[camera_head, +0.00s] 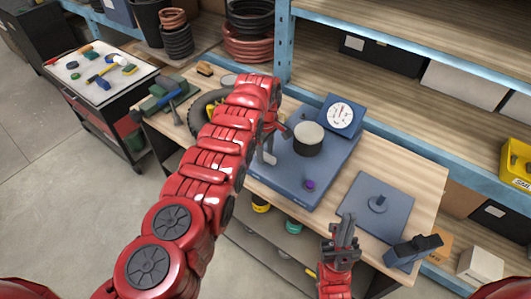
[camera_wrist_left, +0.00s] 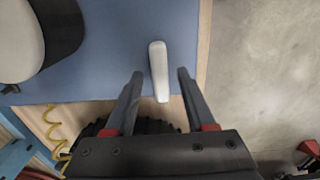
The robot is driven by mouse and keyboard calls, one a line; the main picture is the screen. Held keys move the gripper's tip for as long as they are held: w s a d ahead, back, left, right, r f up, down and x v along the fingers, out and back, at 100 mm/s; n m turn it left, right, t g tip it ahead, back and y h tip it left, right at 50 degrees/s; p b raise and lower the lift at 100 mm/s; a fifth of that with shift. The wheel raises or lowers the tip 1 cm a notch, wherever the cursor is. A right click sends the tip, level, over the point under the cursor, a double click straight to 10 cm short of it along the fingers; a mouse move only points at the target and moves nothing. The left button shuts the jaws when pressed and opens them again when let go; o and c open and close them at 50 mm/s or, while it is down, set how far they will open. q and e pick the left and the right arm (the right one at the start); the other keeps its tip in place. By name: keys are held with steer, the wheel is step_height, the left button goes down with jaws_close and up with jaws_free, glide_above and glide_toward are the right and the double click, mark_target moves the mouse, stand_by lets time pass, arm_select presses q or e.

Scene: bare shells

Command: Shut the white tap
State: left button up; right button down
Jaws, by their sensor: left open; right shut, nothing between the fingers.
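The white tap's lever (camera_head: 268,158) shows beside my left gripper, over the blue base plate (camera_head: 290,182) on the workbench. In the left wrist view the lever (camera_wrist_left: 158,68) is a slim white bar, running roughly along the direction of my fingers. My left gripper (camera_head: 268,135) is open; in the left wrist view its fingers (camera_wrist_left: 160,82) stand on either side of the lever's near end, with gaps on both sides. The tap's body is not clearly visible. My right gripper (camera_head: 346,228) is shut and empty, at the bench's front edge, away from the tap.
A dark cylinder with a pale top (camera_head: 307,139) and a round gauge (camera_head: 341,117) stand on the blue base. A blue plate with a knob (camera_head: 375,205) lies to the right. A black tyre-like ring (camera_head: 206,112) is left of my arm. Shelving (camera_head: 395,95) stands behind.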

arm_select(q)
steer(key=shift+f, duration=0.2)
steer(key=shift+c, duration=0.2)
jaws_close()
